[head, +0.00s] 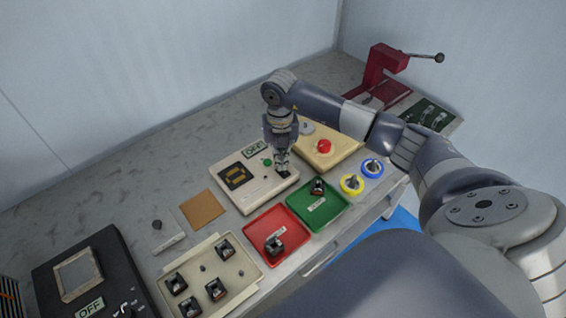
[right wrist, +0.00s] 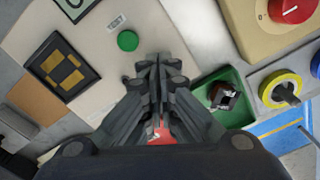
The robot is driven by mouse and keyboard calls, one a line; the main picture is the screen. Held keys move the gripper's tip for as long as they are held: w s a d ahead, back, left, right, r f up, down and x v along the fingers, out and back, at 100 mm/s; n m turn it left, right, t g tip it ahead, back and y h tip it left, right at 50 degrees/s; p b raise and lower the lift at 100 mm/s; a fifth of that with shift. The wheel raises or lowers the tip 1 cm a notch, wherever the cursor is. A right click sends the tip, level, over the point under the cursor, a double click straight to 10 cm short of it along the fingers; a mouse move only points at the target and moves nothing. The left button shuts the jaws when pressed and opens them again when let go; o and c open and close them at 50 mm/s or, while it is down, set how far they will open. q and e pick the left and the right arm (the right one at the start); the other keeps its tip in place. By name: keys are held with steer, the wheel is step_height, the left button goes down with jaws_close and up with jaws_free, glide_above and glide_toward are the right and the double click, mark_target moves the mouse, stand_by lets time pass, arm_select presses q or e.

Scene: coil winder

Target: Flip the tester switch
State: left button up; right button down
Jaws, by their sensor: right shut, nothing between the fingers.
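A cream box, apparently the tester (head: 252,198), stands on the bench with a display reading OFF (head: 254,149), a green button (head: 267,162) and a black square socket (head: 238,176). In the right wrist view the green button (right wrist: 128,41) and socket (right wrist: 62,68) show left of the fingers. My right gripper (head: 283,172) points down over the box's right part; its fingers (right wrist: 158,75) are shut and empty. I cannot tell whether they touch the box. No switch lever shows clearly; the fingers may hide it. My left gripper is out of view.
A red tray (head: 258,224) and a green tray (head: 328,213), each with a part, lie in front. Behind is a beige box with a red knob (head: 324,146). Yellow and blue rings (head: 352,184) lie right. A black device (head: 45,275) reading OFF stands lower left.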

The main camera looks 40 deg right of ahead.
steer(key=shift+r+p, duration=1.45)
steer(key=shift+r, duration=1.1)
steer(key=shift+f, duration=0.1)
